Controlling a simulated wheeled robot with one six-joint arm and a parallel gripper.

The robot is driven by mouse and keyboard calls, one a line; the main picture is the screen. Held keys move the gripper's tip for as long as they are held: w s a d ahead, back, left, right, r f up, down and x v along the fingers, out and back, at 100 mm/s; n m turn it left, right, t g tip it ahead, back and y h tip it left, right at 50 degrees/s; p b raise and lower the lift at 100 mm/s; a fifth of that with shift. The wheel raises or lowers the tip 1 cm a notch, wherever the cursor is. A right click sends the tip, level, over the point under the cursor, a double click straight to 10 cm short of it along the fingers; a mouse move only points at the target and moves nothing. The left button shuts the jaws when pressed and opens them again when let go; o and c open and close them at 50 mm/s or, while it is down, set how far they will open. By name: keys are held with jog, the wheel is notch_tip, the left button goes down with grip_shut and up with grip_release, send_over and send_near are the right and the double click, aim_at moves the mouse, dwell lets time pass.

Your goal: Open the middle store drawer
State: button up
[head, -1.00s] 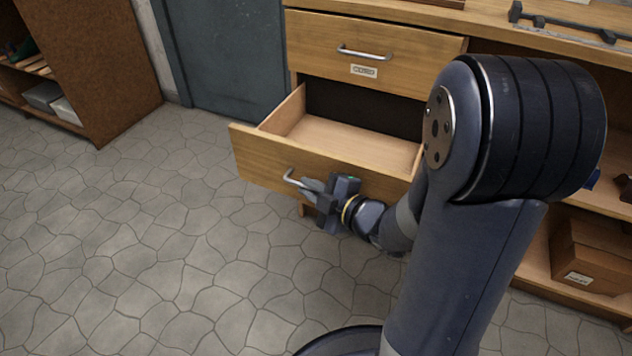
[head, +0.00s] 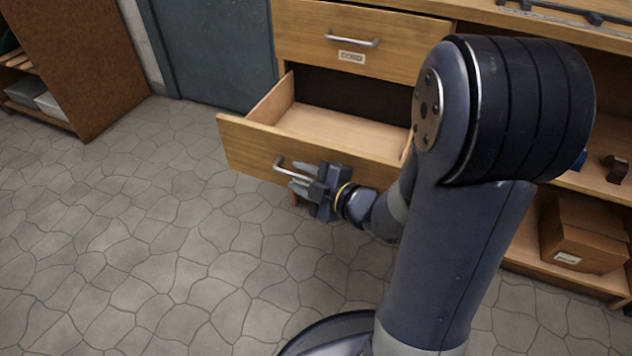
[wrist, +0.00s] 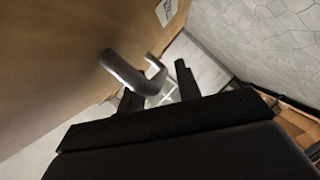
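The wooden drawer (head: 250,146) below the top drawer is pulled well out of the cabinet, and its visible inside is empty. Its metal bar handle (head: 280,164) is on the front panel and also shows in the wrist view (wrist: 133,74). My gripper (head: 297,178) is at the right part of this handle, with its fingers spread apart. In the wrist view my two fingers (wrist: 160,92) stand apart with the handle's end close to them. I cannot tell whether either finger touches it.
The top drawer (head: 402,54) is shut, with a handle and a label. A cardboard box (head: 575,240) sits on a low shelf at right. A blue-grey door (head: 212,50) and brown shelving (head: 75,60) stand at left. The stone floor (head: 130,240) in front is clear.

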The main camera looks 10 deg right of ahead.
jog(key=p+v, duration=0.2)
jog(key=v, duration=0.8)
jog(key=shift+d+p, duration=0.15)
jog(key=shift+p, duration=0.25)
jog(key=shift+s+r, duration=0.1)
jog(key=shift+s, duration=0.05)
jog(key=shift+b+x, duration=1.55)
jog(key=shift+x, duration=3.9)
